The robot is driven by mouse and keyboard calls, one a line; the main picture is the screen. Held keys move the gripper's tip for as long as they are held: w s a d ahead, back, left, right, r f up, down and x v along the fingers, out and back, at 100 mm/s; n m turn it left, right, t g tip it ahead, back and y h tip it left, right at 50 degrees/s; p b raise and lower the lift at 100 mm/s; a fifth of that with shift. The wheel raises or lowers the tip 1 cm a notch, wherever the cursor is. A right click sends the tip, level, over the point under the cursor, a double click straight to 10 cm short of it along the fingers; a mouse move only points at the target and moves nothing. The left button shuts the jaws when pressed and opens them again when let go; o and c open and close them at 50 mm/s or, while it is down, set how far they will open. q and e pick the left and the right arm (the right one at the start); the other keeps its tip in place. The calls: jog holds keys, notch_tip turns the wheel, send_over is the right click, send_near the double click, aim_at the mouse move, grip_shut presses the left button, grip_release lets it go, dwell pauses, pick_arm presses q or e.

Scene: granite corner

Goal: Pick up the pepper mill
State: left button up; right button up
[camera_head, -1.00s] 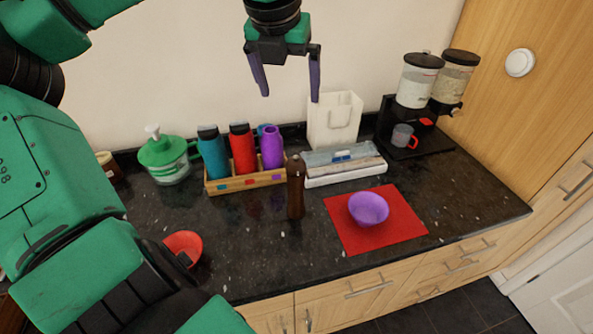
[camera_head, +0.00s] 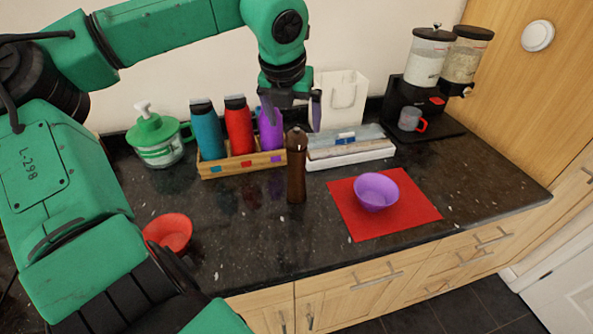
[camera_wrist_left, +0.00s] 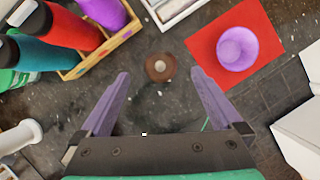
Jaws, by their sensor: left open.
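The pepper mill (camera_head: 296,170) is dark brown and stands upright on the black granite counter, in front of the bottle crate's right end. In the left wrist view its round top (camera_wrist_left: 160,67) shows from above, just beyond and between the fingertips. My left gripper (camera_head: 292,108) is open and empty, pointing down above and slightly behind the mill in the head view. Its two purple fingers (camera_wrist_left: 162,84) stand on either side of the mill's line in the wrist view, not touching it. My right gripper is not in view.
A wooden crate (camera_head: 216,171) with several bottles stands behind left. A white tray (camera_head: 352,160) lies behind right. A purple bowl (camera_head: 376,191) sits on a red mat (camera_head: 400,218) to the right. A red bowl (camera_head: 168,232) is front left. Bare counter lies in front of the mill.

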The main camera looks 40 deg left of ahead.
pick_arm(q)
jog(key=p, duration=0.3)
send_over(297, 173)
jog(key=w+a, duration=0.2)
jog(key=w, duration=0.1)
notch_tip(297, 173, down, 7)
jog(key=shift+s+f, duration=0.15)
jog(key=shift+f, duration=0.05)
jog(key=shift+a+f, duration=0.1)
jog(key=shift+f, duration=0.05)
grip_shut()
